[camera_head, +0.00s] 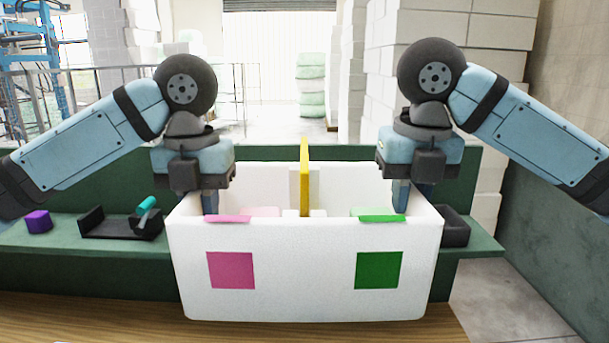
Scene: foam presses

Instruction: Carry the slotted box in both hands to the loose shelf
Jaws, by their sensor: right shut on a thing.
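The slotted box (310,270) is a white, open-topped foam box in the middle of the view. A pink square (231,270) and a green square (379,270) mark its front. A yellow divider (305,180) stands upright in its middle, between a pink strip and a green strip on the front rim. My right gripper (402,197) points down at the box's right end and is shut on the box. My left gripper (188,190) is at the left end; its fingertips are hidden, so its grip is unclear. No loose shelf can be told for sure.
A green bench (70,237) runs behind the box. On its left are a purple block (39,221) and a black tray (100,226) with a teal-handled item (146,207). A dark bin (454,228) is on the right. A wooden surface (90,318) lies in front.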

